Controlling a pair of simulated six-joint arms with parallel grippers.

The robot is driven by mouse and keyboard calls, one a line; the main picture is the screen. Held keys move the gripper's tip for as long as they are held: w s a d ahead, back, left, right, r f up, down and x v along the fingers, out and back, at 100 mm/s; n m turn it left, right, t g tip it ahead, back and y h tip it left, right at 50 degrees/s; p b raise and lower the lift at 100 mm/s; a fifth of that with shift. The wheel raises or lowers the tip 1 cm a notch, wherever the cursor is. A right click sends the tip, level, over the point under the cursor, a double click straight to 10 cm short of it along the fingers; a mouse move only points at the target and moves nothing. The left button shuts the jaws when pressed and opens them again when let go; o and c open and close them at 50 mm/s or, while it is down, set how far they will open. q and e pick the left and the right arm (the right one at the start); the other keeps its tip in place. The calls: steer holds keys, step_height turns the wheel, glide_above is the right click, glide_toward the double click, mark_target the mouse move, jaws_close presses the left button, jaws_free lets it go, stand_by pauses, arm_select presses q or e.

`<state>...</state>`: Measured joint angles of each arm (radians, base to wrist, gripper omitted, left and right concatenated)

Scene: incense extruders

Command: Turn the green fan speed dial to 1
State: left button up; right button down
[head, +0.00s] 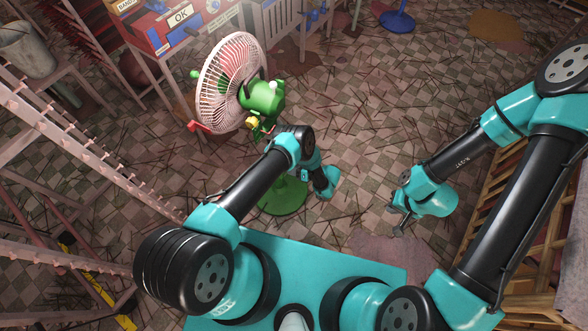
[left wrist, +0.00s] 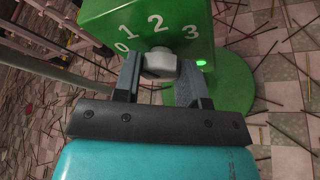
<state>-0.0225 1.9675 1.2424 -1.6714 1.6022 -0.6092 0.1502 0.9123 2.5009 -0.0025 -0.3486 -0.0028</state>
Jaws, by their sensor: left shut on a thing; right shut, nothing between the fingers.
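The fan's green control box (left wrist: 150,22) shows in the left wrist view with white numbers 0, 1, 2 and 3. The dial (left wrist: 160,60) is a pale grey knob below the 2. My left gripper (left wrist: 160,76) is shut on it, one finger on each side. I cannot tell which number the dial points to. In the head view, the green fan (head: 263,97) with its pale round cage (head: 226,84) stands beyond my left arm, which hides the dial. My right gripper (head: 399,212) is shut and empty, low over the floor to the right, apart from the fan.
A small green light (left wrist: 201,62) glows on the box beside the dial. The fan's round green base (head: 284,197) rests on the tiled floor, which is strewn with thin sticks. A red box with an OK sign (head: 180,15) stands at the back. Pink racks line the left.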

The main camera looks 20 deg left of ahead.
arm_select(q)
steer(key=o, duration=0.9)
steer(key=v, duration=1.7)
steer(key=shift+d+r, duration=0.1)
steer(key=shift+d, duration=0.05)
